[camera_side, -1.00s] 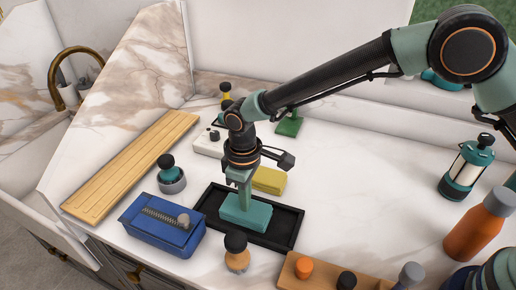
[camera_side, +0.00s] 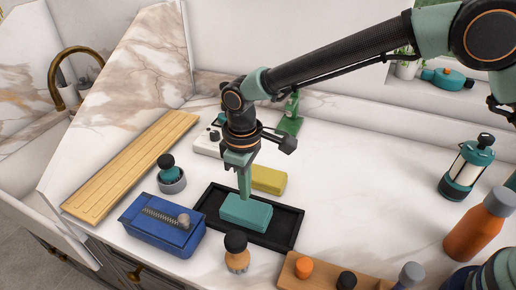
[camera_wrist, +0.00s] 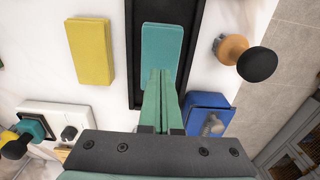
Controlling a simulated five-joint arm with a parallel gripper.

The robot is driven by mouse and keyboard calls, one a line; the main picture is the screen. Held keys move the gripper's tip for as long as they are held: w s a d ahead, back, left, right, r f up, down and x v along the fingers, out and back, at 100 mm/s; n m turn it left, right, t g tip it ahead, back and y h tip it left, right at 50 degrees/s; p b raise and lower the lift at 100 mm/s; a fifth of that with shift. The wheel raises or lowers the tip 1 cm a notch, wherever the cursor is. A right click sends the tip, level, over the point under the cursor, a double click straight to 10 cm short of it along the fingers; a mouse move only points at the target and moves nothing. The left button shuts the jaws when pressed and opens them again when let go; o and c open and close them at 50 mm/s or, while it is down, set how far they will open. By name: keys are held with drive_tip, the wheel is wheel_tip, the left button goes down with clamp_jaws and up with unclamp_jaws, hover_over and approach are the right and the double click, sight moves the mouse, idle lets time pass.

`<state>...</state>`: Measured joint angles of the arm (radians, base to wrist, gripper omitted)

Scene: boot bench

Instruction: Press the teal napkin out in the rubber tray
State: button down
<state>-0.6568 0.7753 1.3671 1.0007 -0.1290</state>
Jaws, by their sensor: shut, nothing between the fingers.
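The teal napkin (camera_side: 247,213) is a folded, block-like pad lying in the black rubber tray (camera_side: 284,238). In the wrist view the napkin (camera_wrist: 162,42) lies lengthwise in the tray (camera_wrist: 133,70), just beyond my fingertips. My gripper (camera_side: 245,196) points down over the napkin's back edge, its fingers together and empty. In the wrist view the gripper's (camera_wrist: 162,76) two teal fingers are side by side and cover the napkin's near end. I cannot tell whether the fingertips touch the napkin.
A yellow folded cloth (camera_side: 268,179) lies behind the tray. A blue box (camera_side: 163,226) is at its left. A wooden-handled brush (camera_side: 237,252) stands in front, near a wooden rack (camera_side: 325,274). The counter to the right of the tray is mostly clear.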

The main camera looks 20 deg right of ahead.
drive_tip(key=shift+r, duration=2.05)
drive_tip(key=d+r+m+t, duration=0.2)
drive_tip(key=d+r+m, duration=0.2)
drive_tip(key=d+r, duration=1)
drive_tip(key=s+d+m+t, duration=0.3)
drive_tip(key=s+d+m, duration=0.2)
drive_tip(key=s+d, duration=0.6)
drive_tip(key=d, duration=0.5)
drive_tip(key=shift+s+d+f+t, duration=0.2)
drive_tip(key=shift+d+f+t, duration=0.1)
drive_tip(key=shift+d, duration=0.1)
